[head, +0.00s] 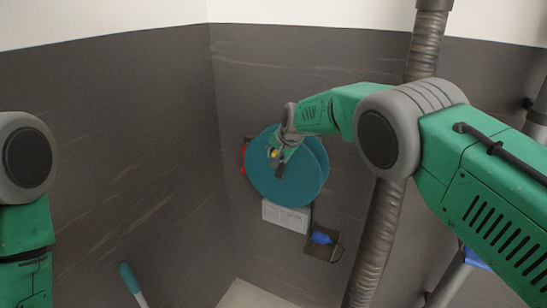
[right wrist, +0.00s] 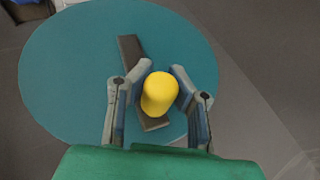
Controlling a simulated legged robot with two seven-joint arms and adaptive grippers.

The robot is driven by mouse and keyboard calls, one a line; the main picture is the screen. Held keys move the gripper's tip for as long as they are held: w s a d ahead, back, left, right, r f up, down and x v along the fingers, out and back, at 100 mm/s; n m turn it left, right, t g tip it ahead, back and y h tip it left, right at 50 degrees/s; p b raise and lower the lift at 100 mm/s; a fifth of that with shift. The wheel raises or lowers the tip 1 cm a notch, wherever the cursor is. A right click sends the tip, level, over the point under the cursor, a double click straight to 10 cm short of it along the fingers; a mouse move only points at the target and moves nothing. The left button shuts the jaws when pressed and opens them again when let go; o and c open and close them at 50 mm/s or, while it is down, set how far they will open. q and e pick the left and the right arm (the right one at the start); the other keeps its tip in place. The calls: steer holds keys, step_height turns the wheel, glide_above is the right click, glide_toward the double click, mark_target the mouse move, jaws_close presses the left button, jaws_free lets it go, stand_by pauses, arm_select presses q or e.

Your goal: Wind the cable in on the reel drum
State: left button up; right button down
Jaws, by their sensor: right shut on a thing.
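The reel drum (head: 305,185) is a teal disc mounted on the dark wall, near the middle of the head view. It fills much of the right wrist view (right wrist: 70,62). A dark crank arm (right wrist: 129,48) lies across its face and carries a yellow knob (right wrist: 159,94). My right gripper (right wrist: 160,90) is shut on the yellow knob, with one finger on each side. In the head view the right gripper (head: 277,158) is in front of the drum's upper part. I cannot make out the cable. My left gripper is not in view; only the left arm shows at the left edge.
A pale box (head: 285,216) is on the wall below the drum. A dark holder with a blue thing (head: 321,238) is to its lower right. A ribbed pipe (head: 378,240) runs down right of the drum. A teal-handled tool (head: 130,278) stands at the lower left.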

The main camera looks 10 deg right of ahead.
steer(key=shift+w+d+r, duration=0.25)
steer(key=shift+w+r, duration=0.25)
steer(key=shift+r, duration=0.35)
steer(key=c, duration=1.3)
jaws_free()
steer(key=shift+a, duration=0.15)
steer(key=shift+s+f, duration=0.15)
steer(key=shift+s, duration=0.15)
steer(key=shift+f, duration=0.1)
steer(key=v, duration=1.2)
steer(key=shift+s+f, duration=0.1)
